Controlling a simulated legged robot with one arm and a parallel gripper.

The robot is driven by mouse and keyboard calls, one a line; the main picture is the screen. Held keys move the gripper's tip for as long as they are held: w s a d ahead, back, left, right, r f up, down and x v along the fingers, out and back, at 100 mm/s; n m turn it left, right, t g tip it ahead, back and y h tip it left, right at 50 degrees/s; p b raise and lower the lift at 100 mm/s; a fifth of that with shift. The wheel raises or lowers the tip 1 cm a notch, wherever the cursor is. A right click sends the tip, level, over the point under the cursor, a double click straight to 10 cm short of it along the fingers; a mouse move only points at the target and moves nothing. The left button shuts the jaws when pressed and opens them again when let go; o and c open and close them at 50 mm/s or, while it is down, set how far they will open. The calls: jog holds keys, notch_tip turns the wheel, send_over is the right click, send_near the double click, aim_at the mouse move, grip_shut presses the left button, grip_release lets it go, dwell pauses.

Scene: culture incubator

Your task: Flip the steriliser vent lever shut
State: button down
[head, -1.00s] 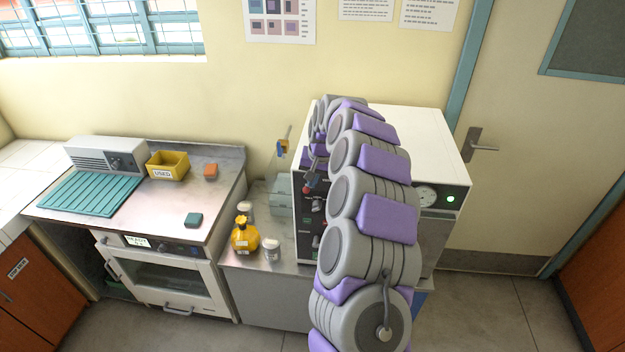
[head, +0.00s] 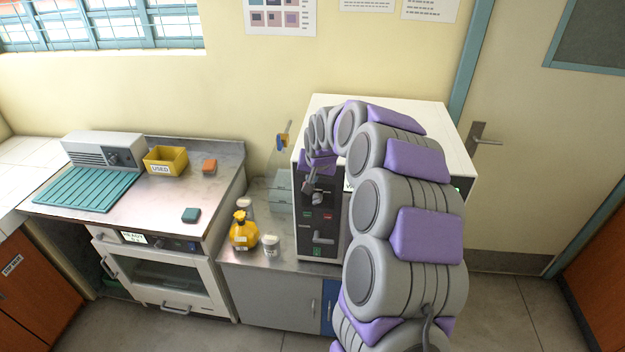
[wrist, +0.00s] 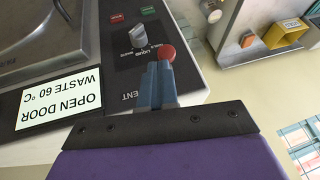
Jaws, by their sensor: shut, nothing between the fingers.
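The steriliser (head: 440,125) is a white box against the wall, with a dark control panel (head: 304,240) on its front. In the wrist view, the vent lever shows as a red ball knob (wrist: 167,52) on the panel (wrist: 118,68). Its stem is hidden behind my fingers, so I cannot tell its angle. My gripper (wrist: 160,68) is shut and empty, with its blue-grey fingertips right at the red knob; I cannot tell whether they touch. Below it the "VENT" label is partly covered by the fingers. In the head view my gripper (head: 314,193) is in front of the upper panel and hides the knob.
A grey selector dial (wrist: 138,38) sits beside the red knob. A yellow bottle (head: 243,232) and a white-capped jar (head: 271,245) stand on the bench left of the steriliser. A yellow bin (head: 165,161) stands farther left.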

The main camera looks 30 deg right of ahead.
jog(key=f+t+h+b, duration=0.1)
jog(key=t+b, duration=0.1)
jog(key=b, duration=0.1)
jog(key=s+f+t+h+b, duration=0.1)
jog(key=t+b, duration=0.1)
jog(key=b, duration=0.2)
jog(key=a+f+t+h+b, duration=0.1)
jog(key=f+b, duration=0.1)
jog(key=b, duration=0.1)
jog(key=shift+s+a+n+t, duration=0.1)
jog(key=shift+s+n+t, duration=0.25)
jog(key=shift+n+t, duration=0.05)
jog(key=shift+f+b, duration=0.15)
jog(key=shift+b, duration=0.2)
jog(key=shift+f, duration=0.1)
jog(key=shift+w, duration=0.2)
jog(key=shift+w+d+r+p, duration=0.3)
jog(key=shift+w+d+r, duration=0.05)
jog(key=shift+w+d, duration=0.05)
